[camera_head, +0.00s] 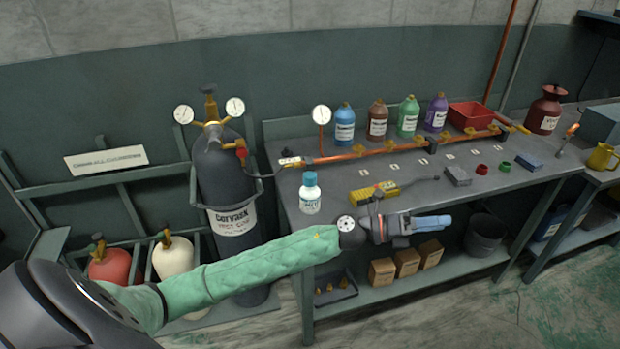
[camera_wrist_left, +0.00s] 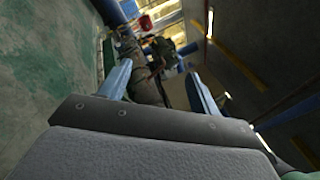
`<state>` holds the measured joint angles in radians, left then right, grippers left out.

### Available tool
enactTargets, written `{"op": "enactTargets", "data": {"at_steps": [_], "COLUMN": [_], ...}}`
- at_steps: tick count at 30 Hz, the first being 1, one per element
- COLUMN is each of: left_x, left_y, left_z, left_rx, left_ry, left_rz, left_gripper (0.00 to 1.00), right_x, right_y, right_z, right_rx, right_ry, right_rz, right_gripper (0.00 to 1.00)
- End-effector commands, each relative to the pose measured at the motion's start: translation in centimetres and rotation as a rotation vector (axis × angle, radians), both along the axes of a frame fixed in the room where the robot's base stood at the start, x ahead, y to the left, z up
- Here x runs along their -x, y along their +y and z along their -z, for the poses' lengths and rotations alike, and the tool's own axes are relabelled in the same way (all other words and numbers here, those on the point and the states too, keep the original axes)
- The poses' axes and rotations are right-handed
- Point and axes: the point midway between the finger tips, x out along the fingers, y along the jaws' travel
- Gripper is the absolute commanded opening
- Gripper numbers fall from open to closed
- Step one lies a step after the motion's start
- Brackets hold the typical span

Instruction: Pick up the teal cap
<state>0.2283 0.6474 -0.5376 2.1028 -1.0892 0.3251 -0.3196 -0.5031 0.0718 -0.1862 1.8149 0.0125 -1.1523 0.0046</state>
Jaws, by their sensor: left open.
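I cannot make out the teal cap in that view. My right gripper does not show.
A yellow box (camera_head: 373,192), a red ring (camera_head: 481,169), a green ring (camera_head: 504,166) and grey blocks lie on the bench. Behind them run a copper pipe (camera_head: 375,148) and several coloured bottles. A large dark cylinder (camera_head: 222,180) stands left of the bench.

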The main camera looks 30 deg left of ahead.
Motion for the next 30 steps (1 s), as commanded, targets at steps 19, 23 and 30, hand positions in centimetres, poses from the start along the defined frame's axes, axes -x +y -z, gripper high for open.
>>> {"op": "enactTargets", "data": {"at_steps": [19,23,30], "left_x": [-5.4,-5.8,-5.7], "left_y": [25.3,31.9,36.8], "left_z": [2.4,0.4,-1.2], "left_rx": [-1.527,-1.718,-1.851], "left_ry": [-0.24,-0.149,-0.055], "left_rz": [0.628,0.686,0.729], "left_gripper": [0.63,0.63,0.63], "right_x": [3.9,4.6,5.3], "right_y": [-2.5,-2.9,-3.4], "right_z": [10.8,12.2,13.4], "right_rx": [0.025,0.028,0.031], "right_ry": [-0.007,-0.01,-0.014], "right_rz": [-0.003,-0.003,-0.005], "right_gripper": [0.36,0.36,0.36]}}
